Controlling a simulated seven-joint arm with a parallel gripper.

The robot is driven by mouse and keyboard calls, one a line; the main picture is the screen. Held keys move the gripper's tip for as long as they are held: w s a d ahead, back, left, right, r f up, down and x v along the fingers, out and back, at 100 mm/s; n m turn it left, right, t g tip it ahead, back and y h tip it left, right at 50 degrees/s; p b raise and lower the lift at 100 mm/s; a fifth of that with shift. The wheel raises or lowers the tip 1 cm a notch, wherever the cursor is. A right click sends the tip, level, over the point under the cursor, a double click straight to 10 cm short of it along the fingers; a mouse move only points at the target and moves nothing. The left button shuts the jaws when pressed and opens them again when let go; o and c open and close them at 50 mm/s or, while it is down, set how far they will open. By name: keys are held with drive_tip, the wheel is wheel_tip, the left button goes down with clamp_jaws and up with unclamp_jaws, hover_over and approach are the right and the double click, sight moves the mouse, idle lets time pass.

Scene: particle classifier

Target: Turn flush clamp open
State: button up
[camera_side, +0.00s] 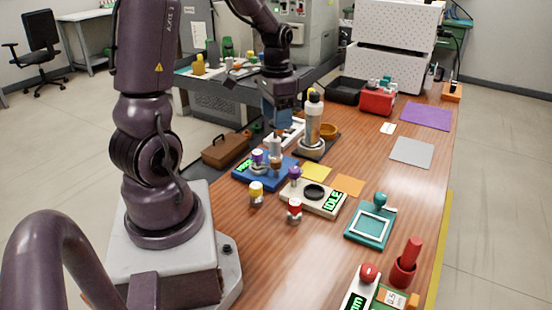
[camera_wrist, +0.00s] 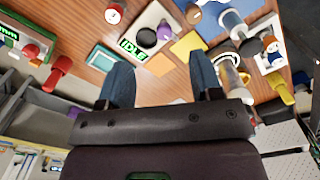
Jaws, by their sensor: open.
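I cannot single out the flush clamp with certainty. A clear upright column (camera_side: 313,124) with a dark cap stands on a dark base behind a blue unit (camera_side: 262,175) with a green display. My gripper (camera_side: 277,124) hangs above the far side of the blue unit, left of the column. In the wrist view my gripper (camera_wrist: 160,72) shows two blue fingers wide apart with nothing between them.
A cream unit (camera_side: 327,206) reading IDLE, small capped bottles (camera_side: 256,193) and a teal frame (camera_side: 370,228) stand nearer. A red box (camera_side: 377,102) and white cabinet (camera_side: 385,71) are behind. The table's right side has clear room around the purple mat (camera_side: 425,116) and grey mat (camera_side: 412,152).

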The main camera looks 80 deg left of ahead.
drive_tip(key=m, duration=0.2)
hover_over(276, 159)
drive_tip(key=s+d, duration=0.1)
drive_tip(key=s, duration=0.1)
wheel_tip(276, 159, down, 4)
drive_tip(key=w+m, duration=0.2)
drive_tip(key=m, duration=0.2)
drive_tip(key=f, duration=0.8)
drive_tip(key=a+f, duration=0.1)
drive_tip(key=f, duration=0.3)
drive_tip(key=shift+f, duration=0.2)
drive_tip(key=shift+c, duration=0.3)
drive_tip(key=c, duration=0.9)
drive_tip(key=shift+o, duration=0.2)
